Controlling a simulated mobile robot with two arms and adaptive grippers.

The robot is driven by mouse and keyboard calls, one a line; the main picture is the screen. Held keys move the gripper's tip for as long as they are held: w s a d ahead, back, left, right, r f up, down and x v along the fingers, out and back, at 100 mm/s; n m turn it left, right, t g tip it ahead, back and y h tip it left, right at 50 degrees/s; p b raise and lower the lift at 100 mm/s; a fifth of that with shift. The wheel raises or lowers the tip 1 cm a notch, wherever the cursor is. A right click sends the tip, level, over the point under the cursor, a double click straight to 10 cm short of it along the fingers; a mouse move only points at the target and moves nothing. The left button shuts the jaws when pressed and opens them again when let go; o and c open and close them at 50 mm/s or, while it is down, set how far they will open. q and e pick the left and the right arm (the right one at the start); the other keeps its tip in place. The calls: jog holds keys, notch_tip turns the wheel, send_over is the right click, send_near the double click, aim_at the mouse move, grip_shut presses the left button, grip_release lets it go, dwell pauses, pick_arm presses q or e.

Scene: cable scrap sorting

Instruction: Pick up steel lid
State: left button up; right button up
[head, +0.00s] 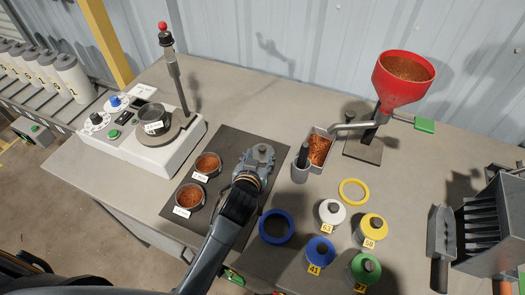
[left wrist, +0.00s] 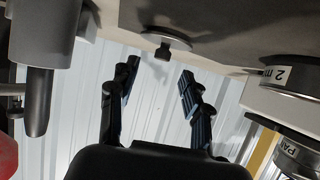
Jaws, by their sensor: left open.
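The steel lid (left wrist: 166,41) shows in the left wrist view as a shiny round disc with a small dark knob, on the dark mat at the top of the picture. My left gripper (left wrist: 160,70) is open, with its two dark fingers spread and the knob between and just beyond their tips. Nothing is between the fingers, and I see no clear contact with the lid. In the head view my left gripper (head: 259,158) is over the right part of the dark mat (head: 228,145). It hides the lid there. My right gripper is not in view.
Two bowls of copper granules (head: 208,164) (head: 189,197) stand left of the gripper. A grey cup (head: 300,173) and metal tray (head: 331,150) stand close on its right. A blue ring (head: 290,229) and several coloured-lidded pots are in front right. A white scale (head: 160,153) is left.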

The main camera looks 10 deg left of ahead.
aim_at(262, 150)
pick_arm(q)
jog(key=shift+w+f, duration=0.2)
jog(key=shift+w, duration=0.3)
jog(key=p+x, duration=0.1)
jog(key=x, duration=0.2)
jog(key=shift+w+a+f, duration=0.15)
jog(key=shift+w+f, duration=0.25)
jog(key=shift+w, duration=0.15)
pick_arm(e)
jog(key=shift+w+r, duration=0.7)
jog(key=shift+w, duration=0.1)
pick_arm(q)
jog(key=shift+s, duration=0.1)
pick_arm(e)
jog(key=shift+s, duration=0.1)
pick_arm(q)
jog(key=shift+c, duration=1.3)
grip_shut()
